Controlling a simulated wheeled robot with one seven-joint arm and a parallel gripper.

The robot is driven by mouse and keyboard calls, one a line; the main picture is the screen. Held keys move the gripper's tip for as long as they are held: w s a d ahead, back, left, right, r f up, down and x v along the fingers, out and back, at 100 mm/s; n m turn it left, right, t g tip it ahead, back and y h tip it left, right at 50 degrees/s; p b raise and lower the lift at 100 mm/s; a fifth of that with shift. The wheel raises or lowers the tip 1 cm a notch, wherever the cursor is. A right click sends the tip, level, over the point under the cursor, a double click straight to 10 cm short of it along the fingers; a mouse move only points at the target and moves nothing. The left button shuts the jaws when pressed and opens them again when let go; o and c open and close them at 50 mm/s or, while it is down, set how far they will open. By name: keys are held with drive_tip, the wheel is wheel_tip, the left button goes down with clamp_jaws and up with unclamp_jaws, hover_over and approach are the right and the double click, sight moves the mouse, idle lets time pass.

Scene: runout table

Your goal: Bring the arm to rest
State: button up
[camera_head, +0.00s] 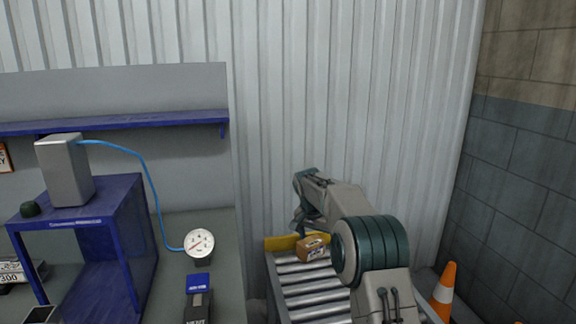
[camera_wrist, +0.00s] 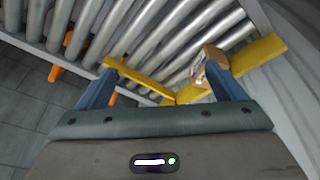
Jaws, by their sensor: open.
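My arm reaches over the roller table (camera_head: 312,289) at the right of the head view. My gripper (camera_head: 298,230) points down above the table's far end, near a small brown box (camera_head: 312,247) with a label. In the wrist view my gripper (camera_wrist: 162,62) is open, its two blue-grey fingers wide apart with nothing held between them. The box (camera_wrist: 212,66) shows beside the right finger, partly hidden by it, on the rollers (camera_wrist: 150,45) by a yellow end stop (camera_wrist: 262,52).
A workbench (camera_head: 215,228) with a blue stand (camera_head: 120,235), a grey box, a dial gauge (camera_head: 199,243) and a blue hose is at the left. A traffic cone (camera_head: 444,291) stands right of the table. A corrugated wall is close behind; a block wall is at the right.

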drive_tip(key=s+d+r+n+y+p, duration=0.1)
drive_tip(key=s+d+r+n+p, duration=0.1)
drive_tip(key=s+r, duration=0.7)
drive_tip(key=s+d+r+n+p, duration=0.2)
drive_tip(key=s+r, duration=0.3)
drive_tip(key=s, duration=0.8)
drive_tip(key=s+d+f+n+y+p, duration=0.1)
drive_tip(key=s+d+f+n+p, duration=0.1)
drive_tip(key=s, duration=2)
drive_tip(key=shift+s+p, duration=0.15)
drive_tip(key=shift+p, duration=0.6)
drive_tip(key=shift+f, duration=0.1)
